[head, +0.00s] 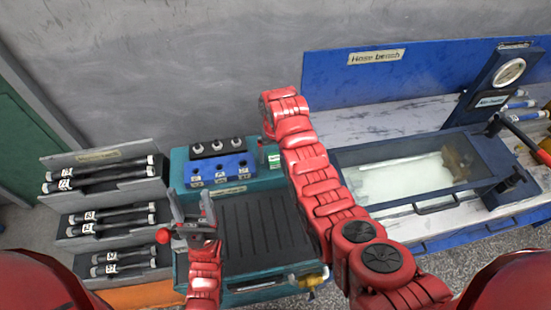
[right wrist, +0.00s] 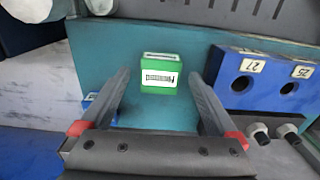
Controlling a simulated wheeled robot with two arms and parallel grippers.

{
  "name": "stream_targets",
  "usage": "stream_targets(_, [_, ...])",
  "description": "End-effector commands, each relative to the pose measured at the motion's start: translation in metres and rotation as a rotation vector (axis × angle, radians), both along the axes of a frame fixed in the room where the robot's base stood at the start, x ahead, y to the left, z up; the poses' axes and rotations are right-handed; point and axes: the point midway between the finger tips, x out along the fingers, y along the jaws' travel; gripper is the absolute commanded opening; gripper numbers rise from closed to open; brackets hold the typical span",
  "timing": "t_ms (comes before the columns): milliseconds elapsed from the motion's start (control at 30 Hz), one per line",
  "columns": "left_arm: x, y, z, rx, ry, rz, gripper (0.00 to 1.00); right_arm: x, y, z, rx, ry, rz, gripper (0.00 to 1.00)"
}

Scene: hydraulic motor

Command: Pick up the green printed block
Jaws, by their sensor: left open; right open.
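The green printed block (right wrist: 160,73) stands on the teal bench top in the right wrist view, with a white printed label on its top and side faces. It also shows in the head view as a small green patch (head: 274,161) beside my right arm. My right gripper (right wrist: 158,92) is open, its two fingers reaching toward the block, one to each side, with visible gaps; I cannot tell their height over it. In the head view my right arm hides most of that gripper. My left gripper (head: 191,210) is open and empty, left of the dark ribbed mat.
A blue block with holes (right wrist: 262,85) stands right of the green block, close to the right finger. A small blue labelled item (right wrist: 92,103) is partly hidden by the left finger. Hose racks (head: 110,215) stand at the left, a glass-topped test tank (head: 420,175) at the right.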

Motion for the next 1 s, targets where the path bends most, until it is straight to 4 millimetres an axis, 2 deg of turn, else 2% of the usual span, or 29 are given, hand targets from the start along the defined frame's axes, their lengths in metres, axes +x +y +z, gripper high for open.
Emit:
stream_targets(100, [0.0,0.0,0.01,0.0,0.001,0.0,0.62,0.0,0.0,-0.01,0.0,0.001,0.0,0.95])
stream_targets(367, [0.0,0.0,0.009,0.0,0.001,0.0,0.62,0.001,0.0,-0.018,0.002,-0.003,0.0,0.95])
stream_targets(467, [0.0,0.0,0.009,0.0,0.001,0.0,0.62,0.001,0.0,-0.017,0.002,-0.003,0.0,0.81])
stream_targets(867, [0.0,0.0,0.009,0.0,0.001,0.0,0.62,0.001,0.0,-0.017,0.001,-0.003,0.0,0.09])
stream_targets(1000, [0.0,0.0,0.009,0.0,0.001,0.0,0.62,0.001,0.0,-0.017,0.001,-0.003,0.0,0.06])
